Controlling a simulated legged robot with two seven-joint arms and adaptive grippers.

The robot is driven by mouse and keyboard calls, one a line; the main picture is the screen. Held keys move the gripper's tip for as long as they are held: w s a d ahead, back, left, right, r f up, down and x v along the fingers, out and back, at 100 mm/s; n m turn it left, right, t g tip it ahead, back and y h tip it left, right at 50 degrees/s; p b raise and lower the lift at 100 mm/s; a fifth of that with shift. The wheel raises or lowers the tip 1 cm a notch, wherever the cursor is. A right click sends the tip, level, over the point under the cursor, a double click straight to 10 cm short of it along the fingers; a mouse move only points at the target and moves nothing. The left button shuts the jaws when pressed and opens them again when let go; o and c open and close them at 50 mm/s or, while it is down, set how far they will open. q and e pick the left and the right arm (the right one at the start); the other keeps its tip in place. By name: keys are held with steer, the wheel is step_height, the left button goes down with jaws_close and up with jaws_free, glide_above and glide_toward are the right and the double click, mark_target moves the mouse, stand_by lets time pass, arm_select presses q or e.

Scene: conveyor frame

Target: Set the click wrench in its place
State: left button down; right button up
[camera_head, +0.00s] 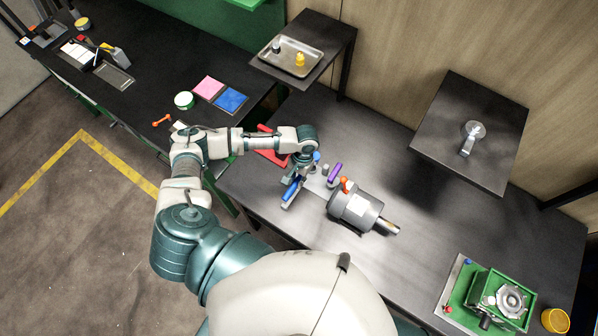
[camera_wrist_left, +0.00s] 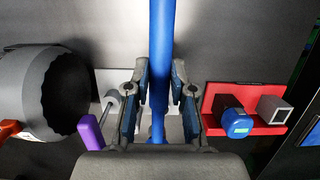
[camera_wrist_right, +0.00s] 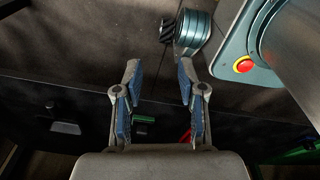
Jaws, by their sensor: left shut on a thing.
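My left gripper (camera_head: 300,176) is over the near left part of the main workbench, between a red holder and a grey motor. In the left wrist view its fingers (camera_wrist_left: 160,90) are shut around a long blue bar (camera_wrist_left: 161,45), which looks like the click wrench. Its ends are out of that view. The red holder (camera_wrist_left: 262,132) carries a round blue part with a green display (camera_wrist_left: 236,122) and a grey square socket (camera_wrist_left: 272,109). A purple-handled tool (camera_wrist_left: 91,131) stands by a white plate on the other side. My right gripper (camera_wrist_right: 158,90) is open and empty.
The grey motor (camera_head: 355,207) lies close right of my left gripper. A raised stand (camera_head: 485,120) and a green fixture (camera_head: 478,290) are farther right. A tray (camera_head: 292,57) sits on a back shelf. The bench centre right is clear.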

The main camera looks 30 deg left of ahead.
arm_select(q)
steer(key=shift+s+d+r, duration=0.1)
steer(key=shift+s+r, duration=0.1)
steer(key=shift+s, duration=0.1)
steer(key=f, duration=0.1)
steer(key=a+f, duration=0.1)
steer(key=f, duration=0.2)
steer(key=shift+w+a+f, duration=0.2)
steer(key=shift+a+f, duration=0.05)
steer(key=shift+a, duration=0.05)
steer(key=shift+w+d+f, duration=0.1)
steer(key=shift+d+f, duration=0.05)
steer(key=shift+d, duration=0.4)
steer(key=shift+a, duration=0.1)
steer(key=shift+a+p, duration=0.35)
steer(key=shift+a, duration=0.15)
steer(key=shift+a+f, duration=0.1)
steer(key=shift+a, duration=0.15)
steer(key=shift+d, duration=0.95)
steer(key=shift+a, duration=0.1)
arm_select(e)
steer(key=shift+s+d+r, duration=0.15)
steer(key=shift+s, duration=0.3)
steer(key=shift+s+d+r, duration=0.1)
steer(key=shift+s+r, duration=0.05)
steer(key=shift+s, duration=0.25)
